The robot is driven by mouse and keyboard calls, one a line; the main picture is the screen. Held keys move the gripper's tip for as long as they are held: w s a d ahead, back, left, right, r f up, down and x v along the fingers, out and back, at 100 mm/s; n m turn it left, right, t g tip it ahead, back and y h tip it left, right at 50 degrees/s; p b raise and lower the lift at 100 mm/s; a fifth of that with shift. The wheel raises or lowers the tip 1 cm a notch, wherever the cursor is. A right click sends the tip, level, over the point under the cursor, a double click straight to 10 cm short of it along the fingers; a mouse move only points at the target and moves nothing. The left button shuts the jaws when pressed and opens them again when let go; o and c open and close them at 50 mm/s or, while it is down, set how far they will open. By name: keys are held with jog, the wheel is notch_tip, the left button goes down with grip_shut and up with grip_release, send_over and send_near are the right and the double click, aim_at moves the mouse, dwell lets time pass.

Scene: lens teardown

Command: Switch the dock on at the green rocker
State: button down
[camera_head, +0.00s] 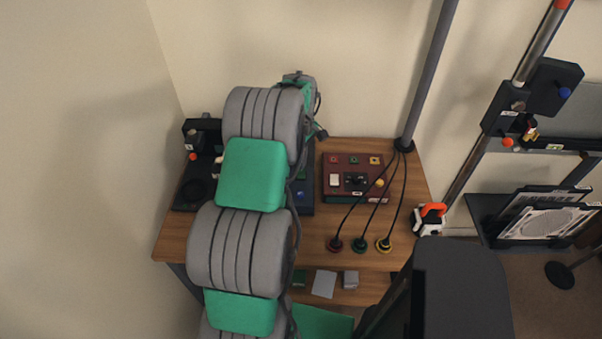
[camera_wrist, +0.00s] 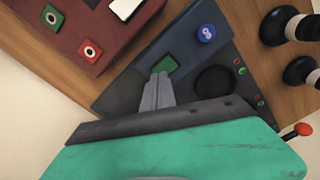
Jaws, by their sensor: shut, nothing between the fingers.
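In the head view my arm hides most of the dock; a strip with the blue button (camera_head: 301,194) shows to the right of the arm. My fingers are not clear there.
A dark red box (camera_head: 342,194) with several buttons stands right of the dock. Three cabled plugs (camera_head: 359,244) stand on the wooden table (camera_head: 310,246) near its front edge. A black device (camera_head: 186,193) is at the left. A grey post (camera_head: 427,75) rises at the back right.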

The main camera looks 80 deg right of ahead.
aim_at(301, 171)
jog(key=shift+f+b, duration=0.55)
jog(key=shift+f, duration=0.4)
jog(key=shift+r, duration=0.1)
notch_tip(301, 171, up, 7)
jog(key=p, duration=0.4)
dwell(0.5)
